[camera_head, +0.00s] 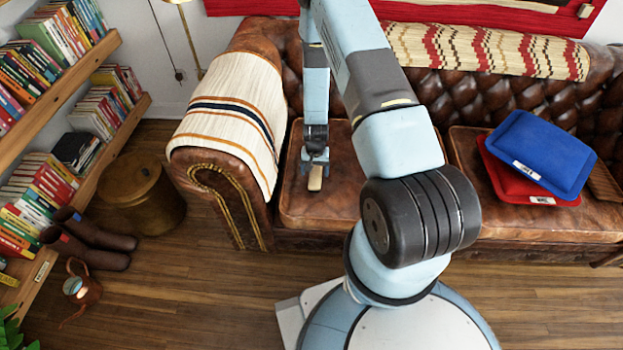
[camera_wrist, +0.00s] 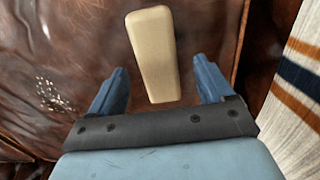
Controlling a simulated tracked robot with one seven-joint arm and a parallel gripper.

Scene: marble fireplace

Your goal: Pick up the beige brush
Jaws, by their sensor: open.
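The beige brush (camera_head: 315,178) lies on the left seat cushion of the brown leather sofa, near the left armrest. In the wrist view the brush (camera_wrist: 153,52) is a pale, smooth block with rounded edges, its near end between the two blue fingers. My gripper (camera_head: 315,158) points down at the cushion just behind the brush. In the wrist view my gripper (camera_wrist: 162,88) is open, with a gap on both sides of the brush. No finger visibly touches it. The exact height of the fingers above the cushion is hard to tell.
The sofa's left armrest carries a striped cream blanket (camera_head: 232,112), close to my gripper. A blue tray (camera_head: 542,155) lies on a red one (camera_head: 512,178) on the right cushion. A bookshelf (camera_head: 60,85) and a brass-coloured drum (camera_head: 140,192) stand at the left.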

